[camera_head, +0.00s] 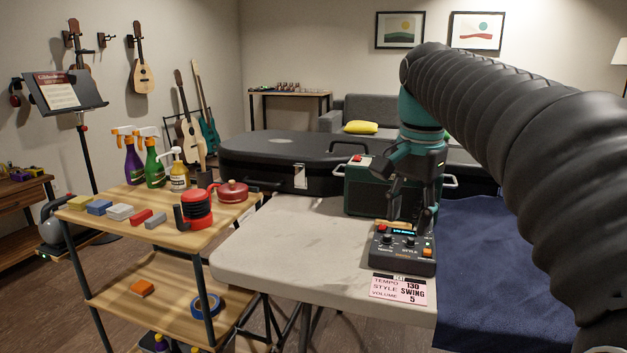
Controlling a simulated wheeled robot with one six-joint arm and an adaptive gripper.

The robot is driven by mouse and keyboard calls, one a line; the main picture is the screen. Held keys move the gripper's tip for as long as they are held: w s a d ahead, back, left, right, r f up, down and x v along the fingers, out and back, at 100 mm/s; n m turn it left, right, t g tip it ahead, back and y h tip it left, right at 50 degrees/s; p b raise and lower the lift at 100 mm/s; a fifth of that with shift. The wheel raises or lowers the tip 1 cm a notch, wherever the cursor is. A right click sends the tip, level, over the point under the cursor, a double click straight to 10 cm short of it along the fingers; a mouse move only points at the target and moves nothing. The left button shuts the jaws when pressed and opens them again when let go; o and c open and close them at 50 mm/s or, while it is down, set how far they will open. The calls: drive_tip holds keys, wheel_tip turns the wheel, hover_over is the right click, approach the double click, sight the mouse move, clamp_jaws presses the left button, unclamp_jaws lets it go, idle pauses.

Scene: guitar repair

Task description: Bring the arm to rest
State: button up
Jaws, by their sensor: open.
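My arm comes in from the right in a black ribbed sleeve and bends down over the table. My gripper (410,216) points down, open, just above the back part of a black pedal-like device (403,262) with knobs, a small lit display and an orange button. I cannot tell whether the fingertips touch the device. A small tan and red thing lies at the device's back edge by the fingers, partly hidden. A pink card (399,289) reading tempo 130, style swing, volume 5 lies at the table's front edge.
A green amplifier-like box (367,188) stands close behind my gripper. A wooden cart (115,205) with bottles, blocks and a red-black tool stands left. The table's left part is clear.

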drive_tip(key=s+f+n+t, duration=0.4)
drive_tip(key=s+f+n, duration=0.5)
drive_tip(key=s+f, duration=0.9)
drive_tip(key=shift+s+f, duration=0.35)
drive_tip(key=shift+f, duration=0.3)
